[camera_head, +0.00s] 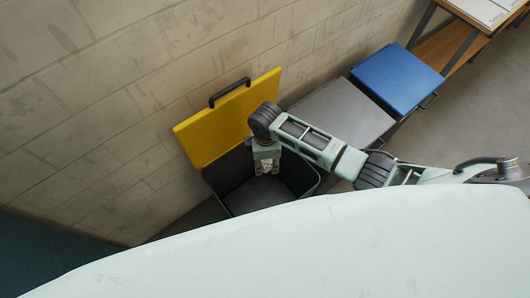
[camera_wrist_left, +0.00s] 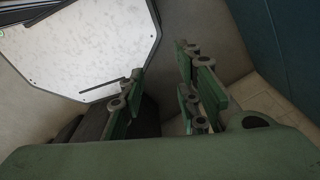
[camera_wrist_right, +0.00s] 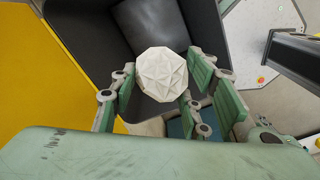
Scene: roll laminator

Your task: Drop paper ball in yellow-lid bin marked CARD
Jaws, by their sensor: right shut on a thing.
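The yellow-lid bin has its yellow lid (camera_head: 228,116) raised against the wall and its dark open body (camera_head: 262,192) below. No CARD marking is readable. My right gripper (camera_head: 266,166) points down over the bin's opening. In the right wrist view my right gripper (camera_wrist_right: 170,95) is shut on a white faceted paper ball (camera_wrist_right: 161,74), with the dark bin interior (camera_wrist_right: 150,22) beyond it. The ball shows only as a small pale patch in the head view (camera_head: 266,168). My left gripper (camera_wrist_left: 160,98) shows in the left wrist view with its fingers apart and nothing between them.
A grey-lid bin (camera_head: 343,112) and a blue-lid bin (camera_head: 398,78) stand in a row to the right, both lids down. A wooden table (camera_head: 462,45) with papers is at the top right. A block wall (camera_head: 90,105) runs behind the bins.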

